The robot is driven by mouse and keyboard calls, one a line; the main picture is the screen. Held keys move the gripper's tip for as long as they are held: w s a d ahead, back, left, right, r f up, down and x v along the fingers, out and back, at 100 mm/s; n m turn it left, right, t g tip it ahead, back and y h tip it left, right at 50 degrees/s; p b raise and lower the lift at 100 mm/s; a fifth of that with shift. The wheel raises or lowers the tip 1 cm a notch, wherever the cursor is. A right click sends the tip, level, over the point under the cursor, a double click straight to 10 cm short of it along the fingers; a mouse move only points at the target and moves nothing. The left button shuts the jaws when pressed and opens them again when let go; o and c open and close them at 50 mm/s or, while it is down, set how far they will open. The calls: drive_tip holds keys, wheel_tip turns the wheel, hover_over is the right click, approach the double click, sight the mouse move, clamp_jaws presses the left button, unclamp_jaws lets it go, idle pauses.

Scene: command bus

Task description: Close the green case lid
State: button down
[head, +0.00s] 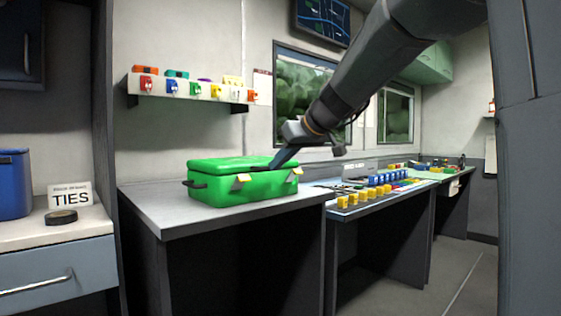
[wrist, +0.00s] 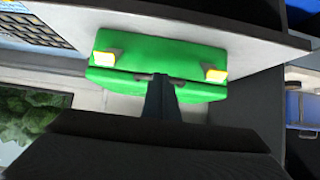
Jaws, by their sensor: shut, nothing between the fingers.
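The green case (head: 245,190) stands on the grey worktop. Its lid (head: 225,162) lies low and nearly flat over the body; I cannot tell whether it is fully down. Two yellow-and-white latches (head: 243,178) stick out on the front side. My gripper (head: 276,165) is shut and empty, with its tips at the right part of the lid; whether they touch it is unclear. In the wrist view the green case (wrist: 165,52) lies beyond my gripper (wrist: 160,80), whose dark fingers hide part of the case. Both latches show there.
The grey worktop (head: 150,198) is clear to the left of the case. A console (head: 375,205) with yellow and blue blocks stands to the right. A shelf (head: 190,86) with small coloured items hangs above. A blue container (head: 12,185) and a TIES sign (head: 70,195) are at far left.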

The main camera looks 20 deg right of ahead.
drive_tip(key=s+d+f+p, duration=0.15)
drive_tip(key=s+d, duration=0.25)
drive_tip(key=s, duration=0.5)
drive_tip(key=s+a+f+g, duration=0.3)
drive_tip(key=s+a+f, duration=0.2)
drive_tip(key=a+f, duration=0.4)
drive_tip(key=s+a+f+g, duration=0.3)
drive_tip(key=s+a+f, duration=0.2)
drive_tip(key=a+f, duration=0.4)
drive_tip(key=s+a+f+g+h, duration=0.2)
drive_tip(key=s+f, duration=0.5)
drive_tip(key=s, duration=0.3)
drive_tip(key=s+a+f+g+h, duration=0.2)
drive_tip(key=s+a+f, duration=0.1)
drive_tip(key=s+f, duration=0.55)
drive_tip(key=s+d+r+m+p, duration=0.1)
drive_tip(key=d+r+m+p, duration=0.1)
drive_tip(key=d+r+p, duration=0.6)
drive_tip(key=s+d+r+m+p, duration=0.1)
drive_tip(key=d+r+m+p, duration=0.2)
drive_tip(key=d+r+p, duration=0.4)
wheel_tip(320, 180, up, 6)
drive_tip(key=p, duration=0.9)
drive_tip(key=shift+d, duration=0.4)
